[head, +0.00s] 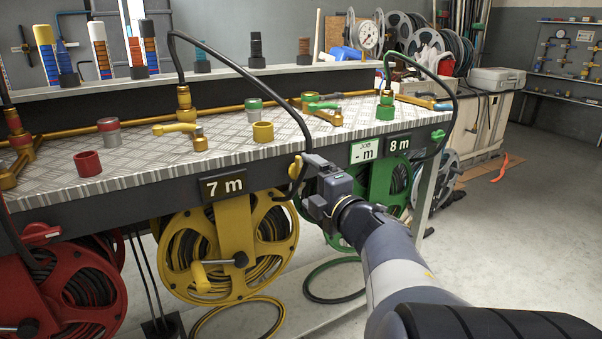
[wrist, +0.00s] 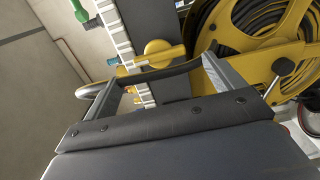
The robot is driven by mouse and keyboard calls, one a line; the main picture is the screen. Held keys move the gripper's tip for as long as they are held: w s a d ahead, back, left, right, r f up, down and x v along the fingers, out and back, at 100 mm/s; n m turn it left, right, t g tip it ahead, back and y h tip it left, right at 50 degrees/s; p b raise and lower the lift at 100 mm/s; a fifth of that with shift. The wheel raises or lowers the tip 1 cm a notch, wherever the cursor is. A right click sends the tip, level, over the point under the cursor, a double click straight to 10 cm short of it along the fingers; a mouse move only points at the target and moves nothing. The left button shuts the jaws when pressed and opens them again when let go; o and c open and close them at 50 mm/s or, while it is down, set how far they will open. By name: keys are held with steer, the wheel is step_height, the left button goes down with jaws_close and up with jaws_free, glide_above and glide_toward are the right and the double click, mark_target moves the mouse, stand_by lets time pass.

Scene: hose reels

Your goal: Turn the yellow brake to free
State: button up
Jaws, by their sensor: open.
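The yellow brake (head: 296,167) is a small knob on the front edge of the bench, right of the 7 m sign. In the wrist view it shows as a yellow round hub (wrist: 158,52) with a yellow bar beside it. My gripper (head: 308,182) is just in front of the brake and partly hides it in the head view. Its two fingers, also seen in the wrist view (wrist: 155,82), stand apart, with the brake just beyond them. I cannot tell whether they touch it. The yellow reel (head: 236,240) hangs below the bench.
A black hose (head: 240,70) arches over the bench and comes down close to my gripper. The red brake (head: 40,233) is at the left, and the green brake (head: 437,135) is at the right. A green reel (head: 385,185) hangs behind my arm. Open floor lies at the right.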

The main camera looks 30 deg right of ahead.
mark_target(299, 174)
steer(key=s+p, duration=0.1)
steer(key=s, duration=0.5)
steer(key=shift+s, duration=0.25)
steer(key=shift+w+d, duration=0.1)
steer(key=w+b, duration=0.2)
steer(key=w, duration=0.7)
steer(key=shift+w+f+b, duration=0.1)
steer(key=shift+b, duration=0.2)
steer(key=shift+w, duration=0.75)
